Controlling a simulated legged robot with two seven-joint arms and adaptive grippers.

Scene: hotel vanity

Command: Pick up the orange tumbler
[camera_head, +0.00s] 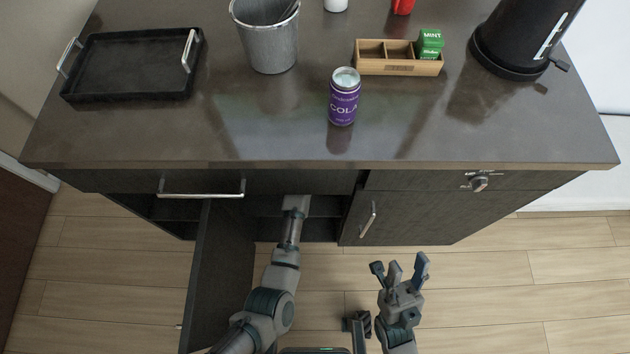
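No orange tumbler shows in the head view. My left arm reaches forward into the open cabinet (325,229) under the counter, and its gripper is hidden below the counter's front edge. What that gripper touches or holds cannot be seen. My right gripper (402,268) is open and empty, with its fingers spread, in front of the closed right cabinet door.
The open door (217,270) stands left of my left arm. The counter (240,135) carries a purple cola can (343,103), a black tray (130,88), a grey bucket (267,45), a wooden box (399,68) and a black appliance (510,45).

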